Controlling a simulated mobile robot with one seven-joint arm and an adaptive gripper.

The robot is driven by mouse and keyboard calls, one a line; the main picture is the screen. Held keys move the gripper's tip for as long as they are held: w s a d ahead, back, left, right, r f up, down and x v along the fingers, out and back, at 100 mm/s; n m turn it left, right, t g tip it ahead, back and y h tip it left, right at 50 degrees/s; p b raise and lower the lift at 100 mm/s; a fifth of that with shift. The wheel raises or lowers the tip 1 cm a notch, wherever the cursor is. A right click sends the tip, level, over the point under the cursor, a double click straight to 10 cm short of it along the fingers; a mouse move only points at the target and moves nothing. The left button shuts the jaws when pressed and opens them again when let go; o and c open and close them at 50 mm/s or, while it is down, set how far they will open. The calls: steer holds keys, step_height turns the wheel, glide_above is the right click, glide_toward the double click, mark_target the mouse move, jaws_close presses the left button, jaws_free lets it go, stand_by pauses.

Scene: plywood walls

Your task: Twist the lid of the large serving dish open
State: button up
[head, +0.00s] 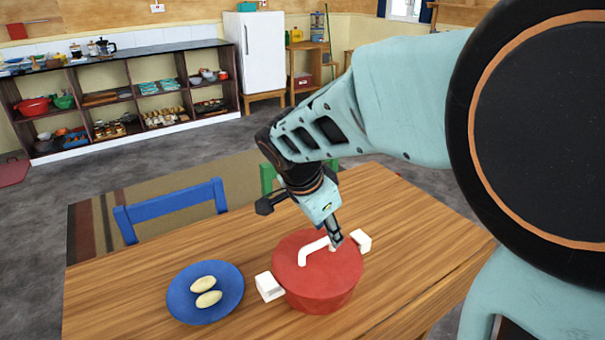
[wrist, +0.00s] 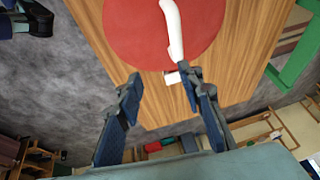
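The large serving dish (head: 318,298) is a red round pot on the wooden table, with white block handles at its sides. Its red lid (head: 290,250) sits flat on top and carries a white bar handle (head: 312,249). My gripper (head: 335,238) points down over the right end of the lid handle. In the wrist view my gripper (wrist: 161,82) has its two fingers well apart with nothing between the pads. The lid (wrist: 130,40) and its handle (wrist: 172,30) lie ahead of the fingertips there. A white side handle (wrist: 172,77) shows between the tips. Whether a finger touches the lid cannot be told.
A blue plate (head: 182,303) with two pale oval items (head: 206,291) stands left of the dish. A blue chair (head: 172,205) and a partly hidden green chair (head: 267,178) stand behind the table (head: 400,215). The table right of the dish is clear.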

mark_target(320, 241)
steer(key=shift+m, duration=0.4)
steer(key=w+f, duration=0.1)
steer(key=f, duration=0.2)
steer(key=w+f, duration=0.2)
steer(key=f, duration=0.1)
steer(key=w+f, duration=0.2)
steer(key=f, duration=0.1)
steer(key=shift+a+f, duration=0.2)
steer(key=shift+a, duration=0.1)
steer(key=shift+c, duration=0.4)
jaws_close()
steer(key=shift+t+b, duration=0.3)
steer(key=shift+b, duration=0.05)
steer(key=shift+f+n+y, duration=0.1)
steer(key=shift+n+y, duration=0.2)
steer(key=shift+n, duration=0.2)
steer(key=shift+a+n+y, duration=0.1)
steer(key=shift+n+y, duration=0.3)
steer(key=shift+n, duration=0.5)
